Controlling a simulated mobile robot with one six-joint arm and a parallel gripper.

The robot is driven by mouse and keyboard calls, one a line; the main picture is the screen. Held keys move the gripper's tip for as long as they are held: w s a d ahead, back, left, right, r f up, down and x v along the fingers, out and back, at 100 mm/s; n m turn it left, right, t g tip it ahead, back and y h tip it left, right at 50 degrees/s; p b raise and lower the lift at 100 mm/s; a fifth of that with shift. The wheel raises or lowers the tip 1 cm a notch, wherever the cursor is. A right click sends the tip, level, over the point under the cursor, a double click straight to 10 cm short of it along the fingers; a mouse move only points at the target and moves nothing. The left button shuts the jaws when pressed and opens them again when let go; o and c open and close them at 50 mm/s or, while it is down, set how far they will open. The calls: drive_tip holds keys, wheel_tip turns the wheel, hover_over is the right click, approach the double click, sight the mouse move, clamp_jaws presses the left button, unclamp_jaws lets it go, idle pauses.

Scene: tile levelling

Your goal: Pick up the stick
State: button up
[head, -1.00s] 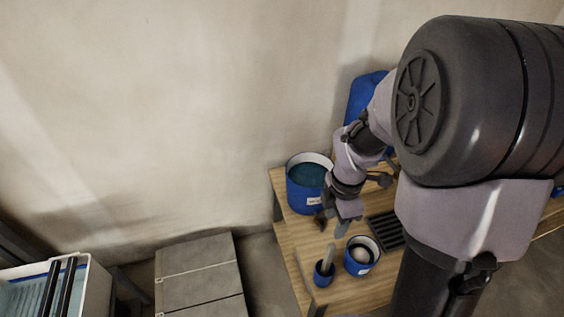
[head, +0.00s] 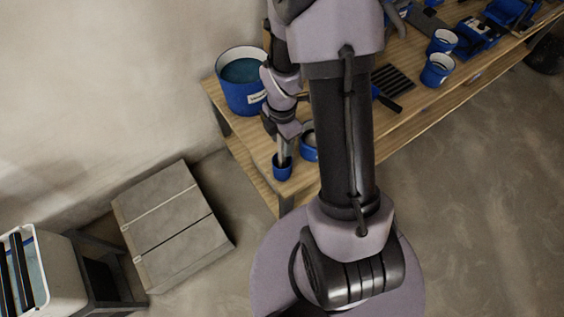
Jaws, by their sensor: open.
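The stick (head: 283,158) is a thin pale grey piece standing upright in a small blue cup (head: 283,172) near the left front corner of the wooden table. My gripper (head: 285,146) points down directly over the cup, at the stick's upper part. Its jaws are open. The view is too small to tell whether the stick is between the fingers or touching them. The upper part of the stick is hard to separate from the gripper.
A large blue bucket (head: 243,98) of dark liquid stands behind the gripper. A blue-and-white pot (head: 309,153) stands close right of the cup, partly hidden by my arm. More blue cups (head: 437,70) and a black grate (head: 393,82) lie farther right. Grey slabs (head: 172,226) are at left.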

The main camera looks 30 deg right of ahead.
drive_tip(key=shift+r, duration=0.2)
drive_tip(key=shift+c, duration=0.8)
clamp_jaws()
